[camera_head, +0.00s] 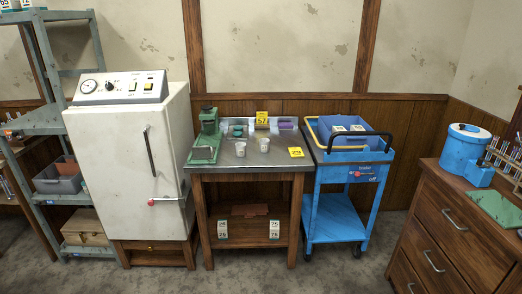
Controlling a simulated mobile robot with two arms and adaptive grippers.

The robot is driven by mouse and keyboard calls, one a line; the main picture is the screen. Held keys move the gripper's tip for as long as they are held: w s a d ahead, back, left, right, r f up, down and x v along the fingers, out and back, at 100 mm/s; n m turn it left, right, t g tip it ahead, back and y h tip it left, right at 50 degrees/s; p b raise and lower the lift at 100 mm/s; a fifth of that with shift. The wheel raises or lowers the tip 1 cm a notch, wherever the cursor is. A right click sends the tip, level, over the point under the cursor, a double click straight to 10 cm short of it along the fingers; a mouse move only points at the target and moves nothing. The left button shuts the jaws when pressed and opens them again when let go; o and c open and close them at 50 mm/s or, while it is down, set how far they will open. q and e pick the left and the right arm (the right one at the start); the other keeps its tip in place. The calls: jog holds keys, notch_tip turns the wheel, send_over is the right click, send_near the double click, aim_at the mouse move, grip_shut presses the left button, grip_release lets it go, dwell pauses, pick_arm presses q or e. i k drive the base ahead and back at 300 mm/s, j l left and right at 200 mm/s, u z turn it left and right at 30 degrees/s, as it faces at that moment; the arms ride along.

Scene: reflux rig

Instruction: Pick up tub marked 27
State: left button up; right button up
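Two small whitish cups stand on the metal-topped wooden table: a left cup (240,149) and a right cup (264,145). No number is legible on either. A blue tray (370,133) on the blue trolley (337,156) holds two pale-topped items, a left one (338,129) and a right one (357,128); their markings are too small to read. I cannot tell which thing is the tub marked 27. Neither of my grippers is in view.
A green device (206,137) stands at the table's left, near a white cabinet (130,165). A wooden drawer unit (455,225) is at right, a metal shelf (45,128) at left. Grey floor in front is clear.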

aim_at(264, 145)
jog(key=i+j, duration=0.1)
jog(key=i, duration=0.8)
